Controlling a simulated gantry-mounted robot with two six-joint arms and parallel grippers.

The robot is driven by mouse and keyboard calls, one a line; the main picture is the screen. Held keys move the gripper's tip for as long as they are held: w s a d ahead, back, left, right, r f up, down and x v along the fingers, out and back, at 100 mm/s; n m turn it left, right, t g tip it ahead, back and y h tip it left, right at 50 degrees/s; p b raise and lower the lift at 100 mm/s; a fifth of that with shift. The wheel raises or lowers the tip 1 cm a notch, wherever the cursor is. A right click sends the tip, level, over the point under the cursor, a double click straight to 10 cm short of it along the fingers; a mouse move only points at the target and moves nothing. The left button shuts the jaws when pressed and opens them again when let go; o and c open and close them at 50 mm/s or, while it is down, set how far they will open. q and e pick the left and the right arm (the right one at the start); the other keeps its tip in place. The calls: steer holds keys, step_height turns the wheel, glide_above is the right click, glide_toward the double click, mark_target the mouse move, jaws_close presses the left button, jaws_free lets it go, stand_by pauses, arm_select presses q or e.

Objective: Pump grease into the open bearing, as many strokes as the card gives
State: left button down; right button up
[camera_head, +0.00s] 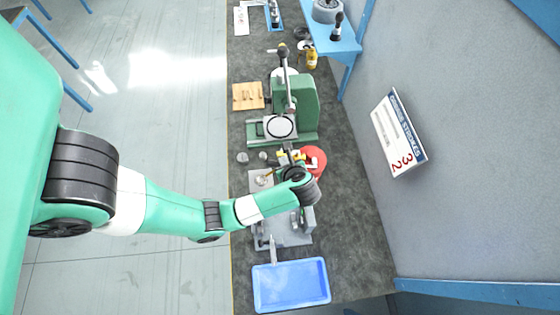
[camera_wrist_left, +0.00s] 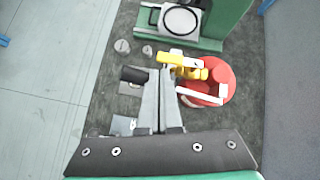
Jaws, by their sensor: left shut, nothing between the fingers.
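The card (camera_head: 398,132) hangs tilted on the right-hand wall, with red digits that look like 32. A red round-bodied item with a yellow head and a white bar, seemingly the grease pump (camera_head: 315,161), stands on the bench; it also shows in the left wrist view (camera_wrist_left: 222,78). My left gripper (camera_head: 284,158) is shut and empty beside it; in the left wrist view its fingers (camera_wrist_left: 161,76) end just left of and below the yellow part. I cannot tell whether they touch. A grey fixture (camera_head: 290,238) lies under my arm, which hides much of it. I cannot make out the open bearing.
A green press (camera_head: 300,103) stands beyond the pump. A blue tray (camera_head: 291,285) sits at the near end. Two small grey caps (camera_wrist_left: 134,48) lie left of the pump.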

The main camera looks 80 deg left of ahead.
arm_select(q)
step_height(320, 180, down, 6)
steer(key=s+b, duration=0.2)
steer(key=b, duration=0.1)
steer(key=shift+s+a+r, duration=0.15)
steer(key=shift+s+r, duration=0.05)
steer(key=shift+s, duration=0.15)
stand_by(4.3)
steer(key=shift+r, duration=0.1)
stand_by(0.4)
steer(key=w+r+p, duration=0.3)
steer(key=r+p, duration=0.1)
steer(key=r, duration=0.2)
steer(key=shift+w+d+r+p, duration=0.15)
steer(key=shift+d+r+p, duration=0.05)
steer(key=shift+r+p, duration=0.2)
stand_by(0.4)
steer(key=shift+w+d+r+p, duration=0.1)
steer(key=shift+w+r+p, duration=0.3)
steer(key=shift+r, duration=0.35)
steer(key=shift+w+r+p, duration=0.3)
steer(key=shift+r+p, duration=0.25)
steer(key=shift+r, duration=0.2)
steer(key=shift+w+d+r+p, duration=0.1)
steer(key=shift+w+r+p, duration=0.3)
steer(key=shift+r, duration=0.35)
